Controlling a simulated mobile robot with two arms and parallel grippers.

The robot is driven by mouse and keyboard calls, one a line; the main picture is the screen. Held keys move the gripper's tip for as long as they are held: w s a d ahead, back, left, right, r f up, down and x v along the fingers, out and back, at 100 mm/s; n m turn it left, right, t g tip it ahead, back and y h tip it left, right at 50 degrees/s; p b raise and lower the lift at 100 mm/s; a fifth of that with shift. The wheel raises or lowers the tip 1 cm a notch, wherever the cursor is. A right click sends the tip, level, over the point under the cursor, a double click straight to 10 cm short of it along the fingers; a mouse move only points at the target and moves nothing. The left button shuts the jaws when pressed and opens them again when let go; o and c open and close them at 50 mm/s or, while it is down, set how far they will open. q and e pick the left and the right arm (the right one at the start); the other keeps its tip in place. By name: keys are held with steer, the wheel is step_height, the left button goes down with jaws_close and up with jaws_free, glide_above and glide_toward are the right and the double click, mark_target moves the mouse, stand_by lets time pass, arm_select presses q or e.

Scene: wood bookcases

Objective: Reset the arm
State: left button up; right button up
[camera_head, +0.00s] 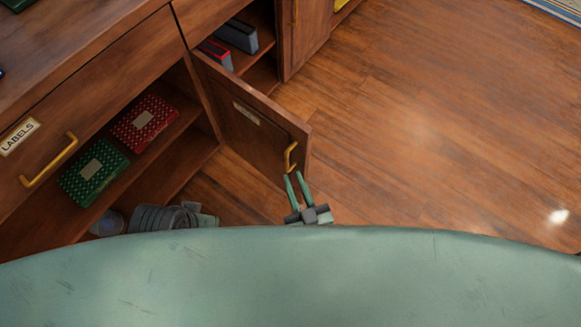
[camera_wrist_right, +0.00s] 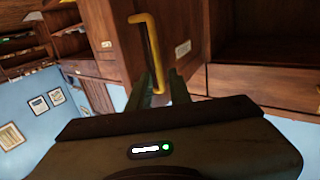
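My right gripper (camera_head: 297,177) is just below the brass handle (camera_head: 290,157) of an open wooden cabinet door (camera_head: 250,124). Its two green fingers are spread apart with nothing between them that I can make out in the head view. In the right wrist view, the fingers (camera_wrist_right: 160,88) stand to either side of the lower end of the handle (camera_wrist_right: 152,45). I cannot tell whether they touch it.
The open cabinet holds a red patterned box (camera_head: 144,124) and a green patterned box (camera_head: 93,172) on a shelf. A drawer marked LABELS (camera_head: 20,136) has a brass handle. Binders (camera_head: 237,35) stand in another compartment. The wooden floor (camera_head: 430,120) at the right is clear.

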steer(key=shift+s, duration=0.25)
steer(key=shift+d, duration=0.1)
stand_by(0.3)
